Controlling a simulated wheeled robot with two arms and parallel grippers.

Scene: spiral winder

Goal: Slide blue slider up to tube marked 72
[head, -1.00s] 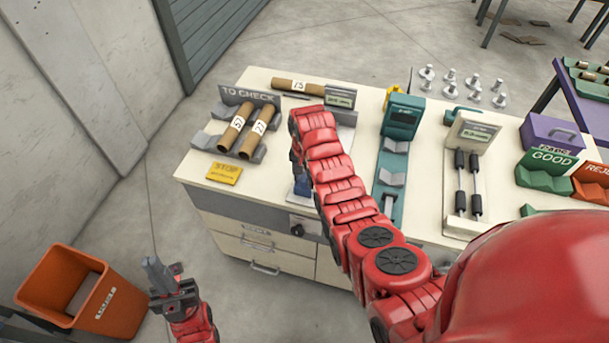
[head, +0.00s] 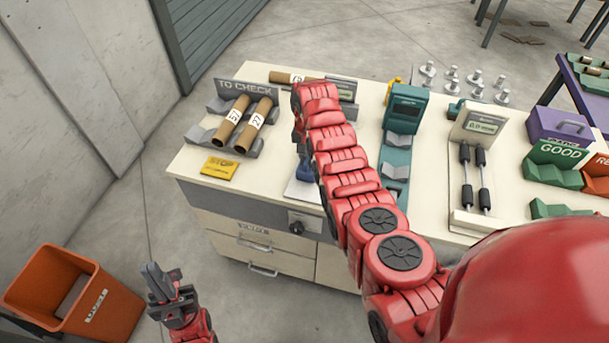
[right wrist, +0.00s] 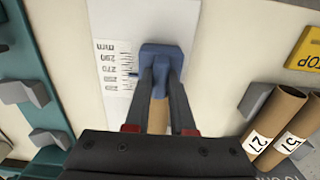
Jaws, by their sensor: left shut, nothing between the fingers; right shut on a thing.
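The blue slider (right wrist: 168,62) stands on a white plate with a millimetre scale (right wrist: 112,70). In the head view the blue slider (head: 304,170) shows partly, just left of my right arm. My right gripper (right wrist: 161,82) is shut on the slider. My left gripper (head: 158,282) is shut and empty, left of the bench.
Two labelled tubes (head: 232,121) lie in the TO CHECK rack (head: 194,134). A yellow STOP card (head: 220,168) lies in front. A teal device (head: 403,112) and a gauge (head: 478,124) stand to the right. An orange bin (head: 110,302) is on the floor.

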